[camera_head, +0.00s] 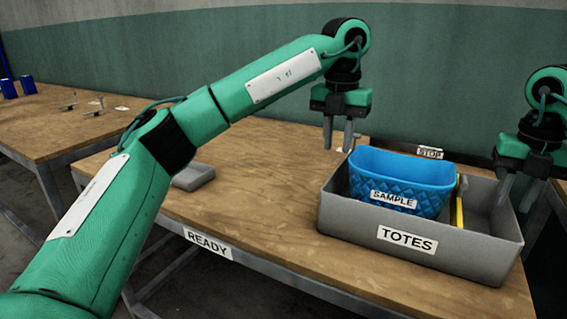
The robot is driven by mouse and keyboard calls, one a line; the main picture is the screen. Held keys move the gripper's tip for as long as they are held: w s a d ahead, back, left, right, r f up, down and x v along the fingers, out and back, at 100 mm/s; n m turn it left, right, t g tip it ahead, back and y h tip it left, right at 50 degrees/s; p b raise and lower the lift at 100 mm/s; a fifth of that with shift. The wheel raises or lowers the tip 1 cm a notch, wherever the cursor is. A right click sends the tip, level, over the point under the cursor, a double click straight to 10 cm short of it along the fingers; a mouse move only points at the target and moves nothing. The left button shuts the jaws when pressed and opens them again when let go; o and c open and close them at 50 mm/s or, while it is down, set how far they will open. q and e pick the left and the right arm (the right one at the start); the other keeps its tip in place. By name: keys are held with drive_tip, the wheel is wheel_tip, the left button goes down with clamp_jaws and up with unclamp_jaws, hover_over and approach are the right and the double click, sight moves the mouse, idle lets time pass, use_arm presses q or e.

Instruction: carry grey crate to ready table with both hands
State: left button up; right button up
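The grey crate (345,218), labelled TOTES, sits upright on the wooden table labelled READY (255,215), near its right end. A blue patterned basket (400,207) labelled SAMPLE and a thin yellow item (460,208) are inside the crate. My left gripper (338,138) points down with its fingers apart, empty, above and just behind the crate's back left corner. My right gripper (518,195) points down with fingers apart at the crate's right wall. Whether its fingers straddle or touch that wall I cannot tell.
A small grey block or tray (194,177) lies on the table, partly behind my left arm. A STOP label (430,153) is at the table's back. The table's middle is clear.

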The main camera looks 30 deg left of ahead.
drive_tip(key=shift+r, duration=1)
